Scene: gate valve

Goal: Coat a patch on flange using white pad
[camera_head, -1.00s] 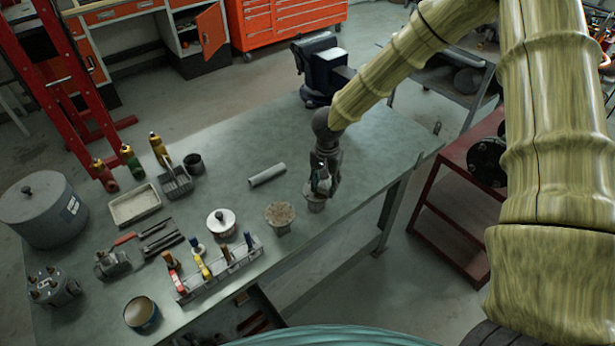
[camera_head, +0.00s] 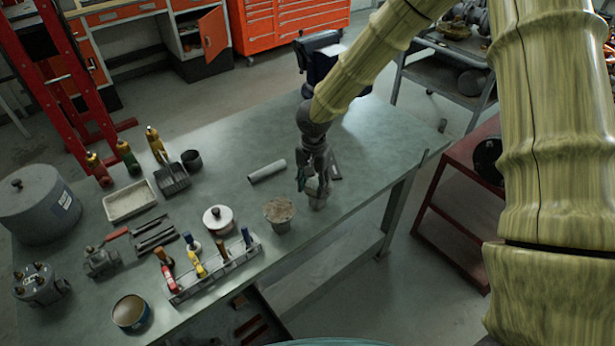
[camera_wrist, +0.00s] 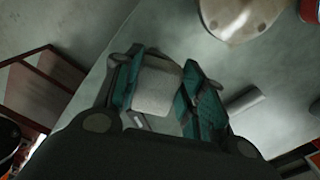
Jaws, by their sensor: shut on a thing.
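My gripper (camera_head: 313,186) is low over the right part of the workbench, its fingers pointing down. In the wrist view its teal-padded fingers (camera_wrist: 160,92) are shut on the white pad (camera_wrist: 157,85), a pale block with rounded edges. In the head view the pad (camera_head: 318,197) shows small at the fingertips; I cannot tell whether it touches the bench. A dark round part (camera_head: 487,160), which looks like the flange, stands on the red cart at the right. My arm hides much of it.
A pot with a tan, rough top (camera_head: 279,212) stands close left of my gripper. A grey tube (camera_head: 267,172) lies behind it. A tool rack (camera_head: 215,270), a white tray (camera_head: 130,200) and bottles stand further left. The red cart (camera_head: 455,190) is beyond the bench's right edge.

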